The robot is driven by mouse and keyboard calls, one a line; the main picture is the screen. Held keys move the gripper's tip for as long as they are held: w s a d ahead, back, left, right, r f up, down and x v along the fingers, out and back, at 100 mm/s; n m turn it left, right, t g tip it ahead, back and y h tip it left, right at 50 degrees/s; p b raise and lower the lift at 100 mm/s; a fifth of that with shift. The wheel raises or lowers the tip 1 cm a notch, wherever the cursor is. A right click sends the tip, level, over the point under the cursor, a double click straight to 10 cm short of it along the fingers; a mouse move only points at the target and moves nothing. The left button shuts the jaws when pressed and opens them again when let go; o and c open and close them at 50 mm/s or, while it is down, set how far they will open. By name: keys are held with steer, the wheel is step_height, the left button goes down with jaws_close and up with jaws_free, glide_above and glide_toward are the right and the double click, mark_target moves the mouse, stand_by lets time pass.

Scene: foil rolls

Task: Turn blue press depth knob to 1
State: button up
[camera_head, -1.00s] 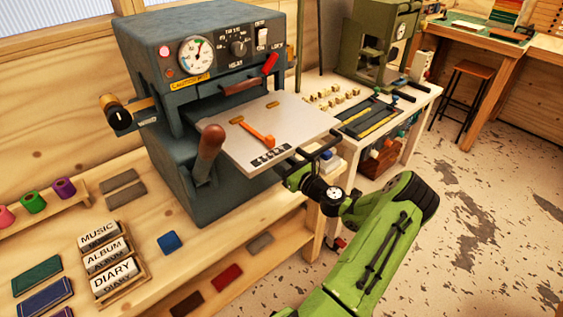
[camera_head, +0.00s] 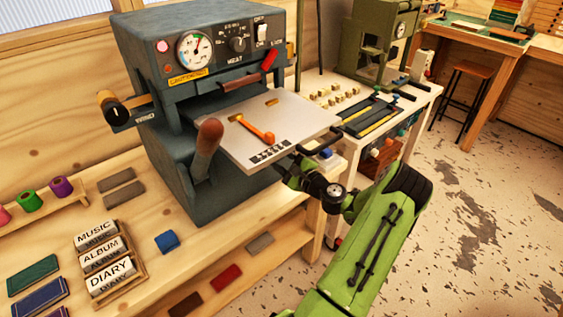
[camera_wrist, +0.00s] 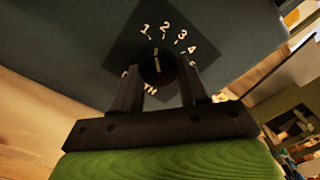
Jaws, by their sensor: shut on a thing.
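The blue press (camera_head: 150,75) is a dark blue-grey machine on the wooden bench. In the wrist view its black depth knob (camera_wrist: 157,61) sits on a dark plate (camera_wrist: 126,48) with white numbers 1 to 4. The knob's white line points roughly up, towards the 1 and 2 side; its exact setting is hard to tell. My gripper (camera_wrist: 160,82) has one finger on each side of the knob and is shut on it. The fingers partly cover the label below. In the head view the knob is hidden, and my gripper is at the press's right side, partly behind the plate.
A red-brown lever (camera_head: 208,138) stands in front. A green press (camera_head: 372,45) stands on a white table to the right.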

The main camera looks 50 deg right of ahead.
steer(key=shift+n+b, duration=0.4)
steer(key=shift+n, duration=0.7)
steer(key=o, duration=1.1)
steer(key=shift+c, duration=0.2)
steer(key=shift+s, duration=0.1)
steer(key=p+v, duration=0.2)
steer(key=v, duration=1.3)
steer(key=shift+s, duration=0.3)
steer(key=shift+s+a, duration=0.1)
